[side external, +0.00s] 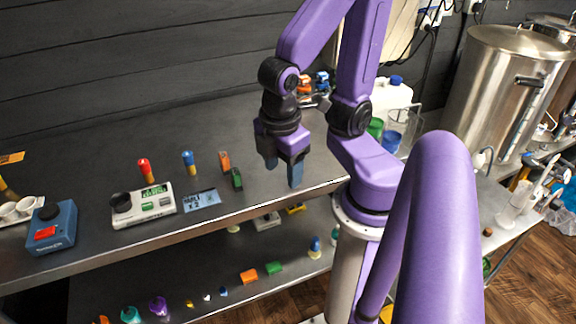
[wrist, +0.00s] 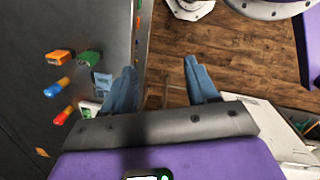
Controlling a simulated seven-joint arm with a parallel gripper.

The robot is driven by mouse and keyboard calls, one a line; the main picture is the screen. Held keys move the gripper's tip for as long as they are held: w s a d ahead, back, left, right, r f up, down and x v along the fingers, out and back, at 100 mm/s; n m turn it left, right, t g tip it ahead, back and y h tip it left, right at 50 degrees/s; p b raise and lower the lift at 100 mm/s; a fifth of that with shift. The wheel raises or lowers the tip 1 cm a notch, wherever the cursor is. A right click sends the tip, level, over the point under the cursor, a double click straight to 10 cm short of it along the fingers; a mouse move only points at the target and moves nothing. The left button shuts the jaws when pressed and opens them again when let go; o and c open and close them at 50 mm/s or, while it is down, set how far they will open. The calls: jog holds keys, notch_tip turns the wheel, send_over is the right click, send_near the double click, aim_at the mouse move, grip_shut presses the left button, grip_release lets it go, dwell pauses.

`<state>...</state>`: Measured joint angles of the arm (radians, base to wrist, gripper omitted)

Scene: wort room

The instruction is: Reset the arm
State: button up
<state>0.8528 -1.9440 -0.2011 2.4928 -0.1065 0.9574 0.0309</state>
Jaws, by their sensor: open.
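My gripper (side external: 283,172) hangs in the air by the front edge of the steel table (side external: 110,170), fingers pointing down. Its blue fingers stand apart with nothing between them. In the wrist view my gripper (wrist: 162,80) shows wooden floor between its open fingers, and the table edge lies to the left. My arm is bent above the right end of the table.
On the table stand a green block (side external: 237,179), an orange block (side external: 224,161), a blue-and-yellow peg (side external: 189,162), a red-and-yellow peg (side external: 146,170), a blue card (side external: 201,199), a white scale (side external: 143,205) and a blue device (side external: 52,228). A lower shelf (side external: 190,270) holds small items.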

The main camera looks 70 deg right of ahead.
jog(key=shift+s+a+r+y, duration=0.75)
jog(key=shift+s+y, duration=0.1)
jog(key=shift+y, duration=0.15)
dwell(1.6)
